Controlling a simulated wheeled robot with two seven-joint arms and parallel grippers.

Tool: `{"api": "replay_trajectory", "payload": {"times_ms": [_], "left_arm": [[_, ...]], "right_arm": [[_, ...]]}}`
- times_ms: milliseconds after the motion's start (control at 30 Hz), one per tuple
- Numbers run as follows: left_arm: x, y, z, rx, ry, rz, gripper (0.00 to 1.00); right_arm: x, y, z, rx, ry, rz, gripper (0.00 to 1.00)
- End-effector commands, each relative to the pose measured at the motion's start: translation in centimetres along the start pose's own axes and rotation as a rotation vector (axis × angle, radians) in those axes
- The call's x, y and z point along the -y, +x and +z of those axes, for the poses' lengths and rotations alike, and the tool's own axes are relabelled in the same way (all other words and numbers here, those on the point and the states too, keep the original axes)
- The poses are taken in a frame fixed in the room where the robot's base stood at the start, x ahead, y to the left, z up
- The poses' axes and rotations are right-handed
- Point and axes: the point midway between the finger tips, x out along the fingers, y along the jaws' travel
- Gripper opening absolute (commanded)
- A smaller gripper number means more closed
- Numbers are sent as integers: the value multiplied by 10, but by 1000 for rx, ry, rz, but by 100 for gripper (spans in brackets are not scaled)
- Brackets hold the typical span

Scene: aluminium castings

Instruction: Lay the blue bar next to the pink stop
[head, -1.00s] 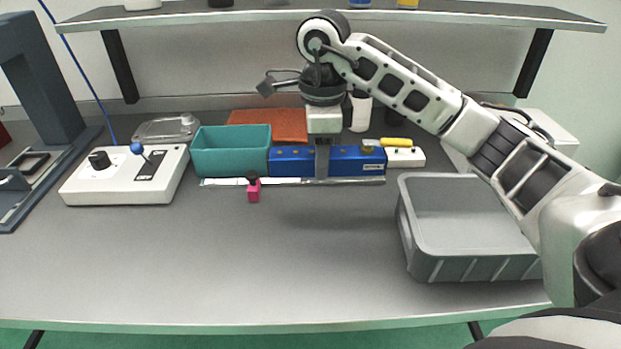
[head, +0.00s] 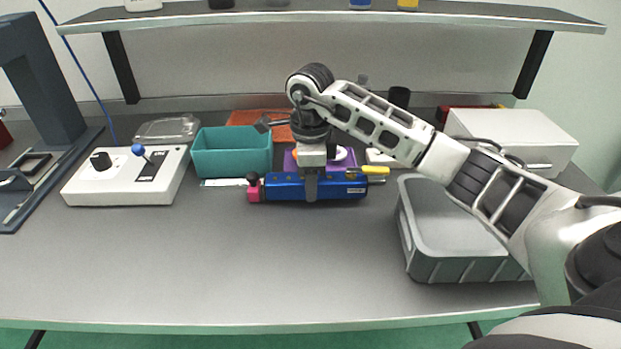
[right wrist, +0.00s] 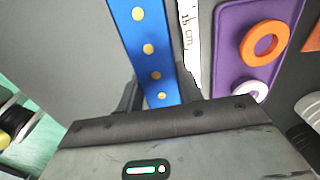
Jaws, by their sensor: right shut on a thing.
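The blue bar (head: 340,188) lies left to right at or just above the table, in front of the ruler. Yellow dots run along it in the right wrist view (right wrist: 143,45). My right gripper (head: 311,192) points down and is shut on the bar near its middle; its fingers show either side of the bar in the right wrist view (right wrist: 163,100). The small pink stop (head: 254,193), with a dark knob on top, stands at the bar's left end. They look touching or nearly so; I cannot tell if a thin gap is left. My left gripper is out of view.
Behind the bar are a white ruler (head: 222,183), a purple tray (head: 289,161) with rings and a teal bin (head: 232,152). A grey crate (head: 465,268) stands right, a white control box (head: 125,177) left. The front middle of the table is clear.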

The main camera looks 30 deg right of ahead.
Motion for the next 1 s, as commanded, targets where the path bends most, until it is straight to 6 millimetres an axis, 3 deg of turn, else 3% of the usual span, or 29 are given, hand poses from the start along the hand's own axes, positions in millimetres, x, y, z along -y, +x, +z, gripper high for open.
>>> {"api": "replay_trajectory", "payload": {"times_ms": [400, 433, 500, 1000], "left_arm": [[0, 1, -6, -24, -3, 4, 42], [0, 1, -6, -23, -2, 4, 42], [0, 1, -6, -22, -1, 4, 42], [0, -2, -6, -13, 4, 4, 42]], "right_arm": [[0, 10, 0, 1, 1, -1, 3], [0, 10, 0, 0, 0, 0, 42], [0, 10, 0, 0, 1, -1, 58], [4, 2, 0, 6, 6, -12, 58]]}}
